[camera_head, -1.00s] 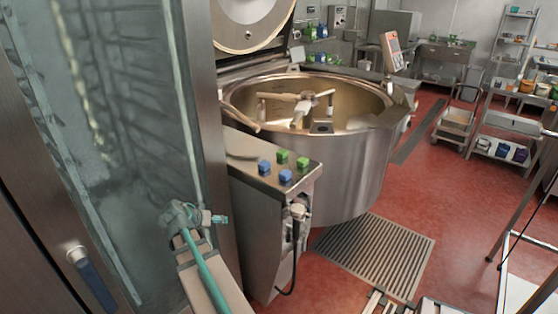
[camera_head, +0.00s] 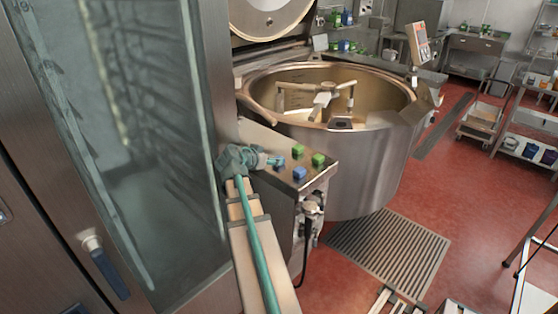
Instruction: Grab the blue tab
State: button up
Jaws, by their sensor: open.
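Two blue tabs sit on the metal console beside the kettle. One blue tab (camera_head: 299,174) is near the front edge, and the other blue tab (camera_head: 279,163) is farther left. Two green tabs, the back one (camera_head: 298,150) and the right one (camera_head: 318,159), stand beside them. My gripper (camera_head: 270,161) is open, with its teal fingertips pointing right at the left blue tab. The fingers overlap that tab's left side in the picture. I cannot tell whether they touch it.
The console (camera_head: 262,137) adjoins a large open kettle (camera_head: 355,180) with a mixing arm inside. A tall glass-doored cabinet (camera_head: 130,130) stands close on the left of my arm. A floor grate (camera_head: 388,255) lies in front of the kettle.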

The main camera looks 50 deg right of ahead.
jog(key=p+x, duration=0.1)
jog(key=x, duration=0.1)
jog(key=p+x, duration=0.1)
jog(key=x, duration=0.1)
jog(key=shift+s+d+p, duration=0.2)
jog(key=shift+p, duration=0.1)
jog(key=shift+d+f, duration=0.3)
jog(key=shift+d, duration=0.05)
jog(key=c, duration=1.3)
jog(key=shift+r, duration=0.1)
